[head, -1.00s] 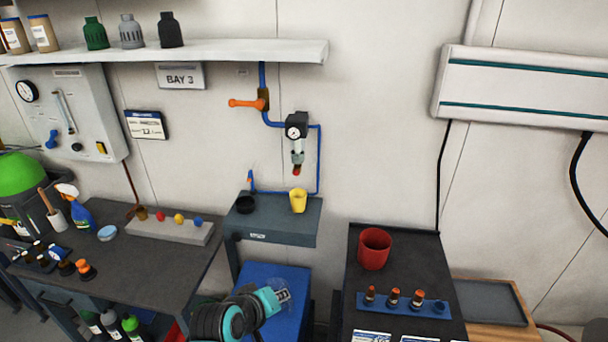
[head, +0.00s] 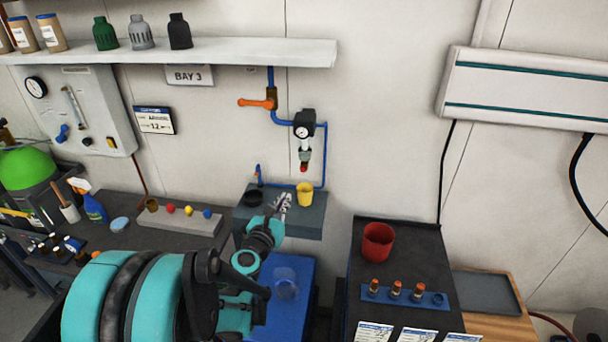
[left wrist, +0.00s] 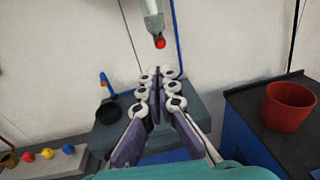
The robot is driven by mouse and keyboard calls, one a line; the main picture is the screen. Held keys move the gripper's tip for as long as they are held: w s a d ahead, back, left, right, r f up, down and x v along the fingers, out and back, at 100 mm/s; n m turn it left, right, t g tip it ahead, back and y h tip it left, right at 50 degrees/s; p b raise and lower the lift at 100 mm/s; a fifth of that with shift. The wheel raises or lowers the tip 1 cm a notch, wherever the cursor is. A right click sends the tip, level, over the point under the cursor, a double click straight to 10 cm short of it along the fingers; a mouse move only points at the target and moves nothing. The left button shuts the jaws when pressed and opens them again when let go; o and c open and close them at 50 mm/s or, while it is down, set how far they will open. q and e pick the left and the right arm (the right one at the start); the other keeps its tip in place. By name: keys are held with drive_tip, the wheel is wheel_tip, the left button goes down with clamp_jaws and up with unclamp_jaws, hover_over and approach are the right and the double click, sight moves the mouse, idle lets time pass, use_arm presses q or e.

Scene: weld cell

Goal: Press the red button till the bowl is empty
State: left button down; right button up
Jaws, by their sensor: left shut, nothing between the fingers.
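The red button (head: 304,168) is at the bottom end of the clear bowl (head: 304,147), under the gauge unit on the wall. In the left wrist view the red button (left wrist: 160,43) shows just beyond my fingertips, below the bowl (left wrist: 153,22). I cannot tell the liquid level in the bowl. My left gripper (head: 285,198) is shut and empty, over the small grey wall bench, lower than the button and apart from it. In the left wrist view its fingers (left wrist: 158,74) point toward the wall. My right gripper is not in view.
A yellow cup (head: 305,194) stands on the small bench (head: 310,222) below the button, right of my left gripper. A black dish (head: 254,197) is to its left. Blue pipe (head: 324,155) runs beside the bowl. A red pot (head: 377,241) stands on the right-hand table.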

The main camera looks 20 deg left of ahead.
sight(303, 170)
use_arm(q)
drive_tip(key=w, duration=0.4)
drive_tip(key=w+a+b, duration=0.1)
drive_tip(key=w, duration=0.4)
drive_tip(key=w+f, duration=0.1)
drive_tip(key=w, duration=0.3)
drive_tip(key=shift+w+a, duration=0.25)
drive_tip(key=shift+a, duration=0.1)
drive_tip(key=shift+w, duration=0.2)
